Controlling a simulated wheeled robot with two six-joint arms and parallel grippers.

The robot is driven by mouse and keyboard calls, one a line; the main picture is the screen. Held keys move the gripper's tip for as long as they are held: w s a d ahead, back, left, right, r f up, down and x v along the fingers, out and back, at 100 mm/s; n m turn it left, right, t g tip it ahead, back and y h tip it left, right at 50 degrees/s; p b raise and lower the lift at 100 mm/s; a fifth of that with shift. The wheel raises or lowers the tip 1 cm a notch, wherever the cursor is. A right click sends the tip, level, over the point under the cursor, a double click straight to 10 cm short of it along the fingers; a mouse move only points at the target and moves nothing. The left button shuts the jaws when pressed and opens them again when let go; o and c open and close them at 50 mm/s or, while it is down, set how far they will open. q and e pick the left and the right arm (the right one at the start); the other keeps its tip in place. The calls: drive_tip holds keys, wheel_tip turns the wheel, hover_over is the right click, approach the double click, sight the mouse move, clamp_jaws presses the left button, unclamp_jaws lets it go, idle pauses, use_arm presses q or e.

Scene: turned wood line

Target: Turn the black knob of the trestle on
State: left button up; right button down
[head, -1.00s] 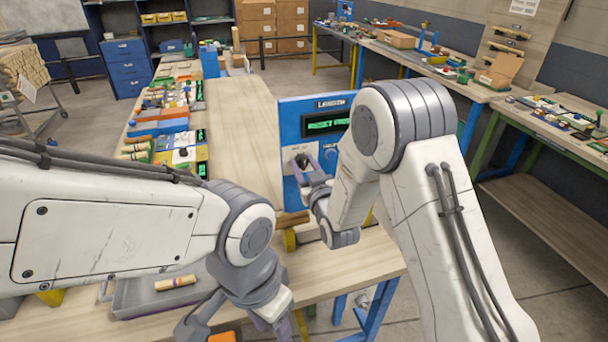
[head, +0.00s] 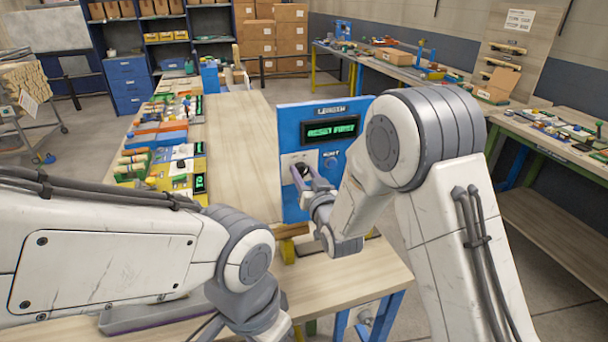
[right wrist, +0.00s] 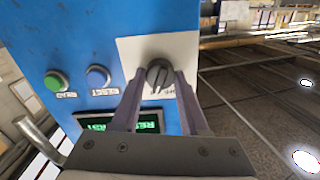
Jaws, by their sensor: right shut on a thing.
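The blue trestle panel (head: 292,125) stands upright at the bench's far right edge, with a lit green display (head: 331,130) reading "RESET FIRST". The black knob (right wrist: 158,75) sits on a pale square plate on this panel; it also shows in the head view (head: 301,169), partly covered by my gripper. My right gripper (right wrist: 160,82) has one finger on each side of the knob and is shut on it. My left arm reaches in low over the bench in the head view; its fingers are cut off by the bottom edge.
Several coloured fixtures (head: 165,160) line the left side of the long bench (head: 235,130). The bench middle is clear. A side table (head: 560,140) with parts stands at right.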

drive_tip(key=shift+f, duration=0.1)
drive_tip(key=shift+c, duration=2.1)
unclamp_jaws()
drive_tip(key=shift+s, duration=0.1)
drive_tip(key=b+v, duration=0.7)
drive_tip(key=v, duration=0.3)
drive_tip(key=shift+s, duration=0.2)
